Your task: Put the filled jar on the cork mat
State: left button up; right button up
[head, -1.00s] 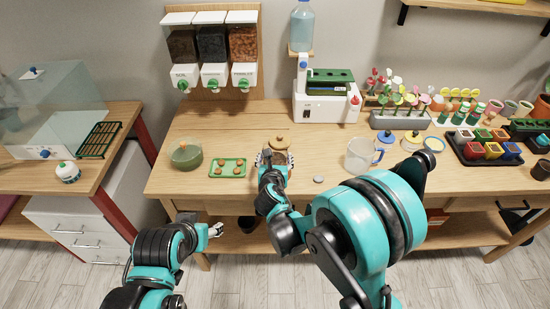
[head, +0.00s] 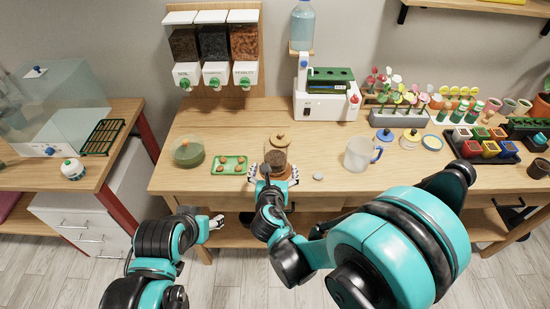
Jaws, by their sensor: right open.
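The filled jar (head: 276,156) is clear glass with dark contents and a tan lid with a knob. It stands upright near the front edge of the table. An orange-brown patch, seemingly the cork mat (head: 283,171), shows at its base, partly hidden by my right gripper. My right gripper (head: 273,175) is open at the front of the jar, its fingers spread to either side. I cannot tell whether they touch it. My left gripper (head: 216,222) hangs in front of the table, away from the jar; its jaws are too small to read.
A green tray (head: 244,165) with small round things and a green bowl (head: 188,152) lie left of the jar. A grey disc (head: 318,176) and a clear jug (head: 359,154) are to its right. Dispensers (head: 215,75) and a white machine (head: 326,103) stand behind.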

jog(key=s+d+r+m+g+h, duration=0.1)
jog(key=s+d+r+m+g, duration=0.15)
jog(key=d+m, duration=0.45)
jog(key=s+d+r+m+g, duration=0.1)
jog(key=s+d+m, duration=0.4)
jog(key=m, duration=0.4)
jog(key=s+d+m+g+y, duration=0.1)
jog(key=s+d+m, duration=0.2)
jog(key=s+m, duration=0.3)
jog(key=s+d+r+m+g, duration=0.1)
jog(key=s+m, duration=0.5)
jog(key=m, duration=0.7)
jog(key=shift+d+g+y, duration=0.4)
jog(key=shift+d+g, duration=0.15)
jog(key=shift+d, duration=0.55)
